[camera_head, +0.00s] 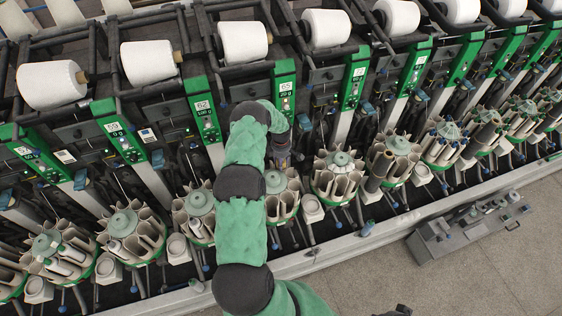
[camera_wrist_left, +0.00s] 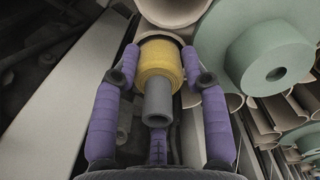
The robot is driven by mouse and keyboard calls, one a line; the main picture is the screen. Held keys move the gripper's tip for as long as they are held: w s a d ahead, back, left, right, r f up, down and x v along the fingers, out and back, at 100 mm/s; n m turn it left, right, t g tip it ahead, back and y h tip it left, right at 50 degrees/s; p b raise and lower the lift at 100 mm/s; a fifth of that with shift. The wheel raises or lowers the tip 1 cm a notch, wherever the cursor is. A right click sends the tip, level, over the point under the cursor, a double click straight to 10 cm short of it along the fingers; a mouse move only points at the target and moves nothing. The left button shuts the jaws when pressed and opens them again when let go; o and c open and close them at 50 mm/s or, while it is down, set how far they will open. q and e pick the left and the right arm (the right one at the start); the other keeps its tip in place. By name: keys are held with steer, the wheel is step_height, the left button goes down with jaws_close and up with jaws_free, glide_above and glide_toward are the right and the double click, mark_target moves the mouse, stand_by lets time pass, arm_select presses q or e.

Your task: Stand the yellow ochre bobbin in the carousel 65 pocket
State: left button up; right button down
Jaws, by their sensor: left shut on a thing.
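The yellow ochre bobbin (camera_wrist_left: 160,65) is between the two purple fingers of my left gripper (camera_wrist_left: 161,64) in the left wrist view. Its bare grey tube end (camera_wrist_left: 158,103) points toward the camera. Its far end is close to a cream pocket (camera_wrist_left: 173,10) of the carousel; I cannot tell whether it is inside. The pale green carousel hub (camera_wrist_left: 268,55) is to the right. In the head view my left gripper (camera_head: 281,155) is above the carousel 65 (camera_head: 283,192), below the green 65 panel. My arm hides part of this carousel and the bobbin.
Neighbouring carousels (camera_head: 337,175) and (camera_head: 200,210) stand close on both sides, with green panels and white cones (camera_head: 243,42) behind. A grey toolbox (camera_head: 470,230) lies on the floor at the right. The floor in front is otherwise mostly clear.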

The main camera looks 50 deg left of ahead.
arm_select(q)
steer(key=shift+f, duration=0.15)
stand_by(0.3)
steer(key=o, duration=1.1)
step_height(320, 180, up, 12)
steer(key=shift+d+r, duration=0.1)
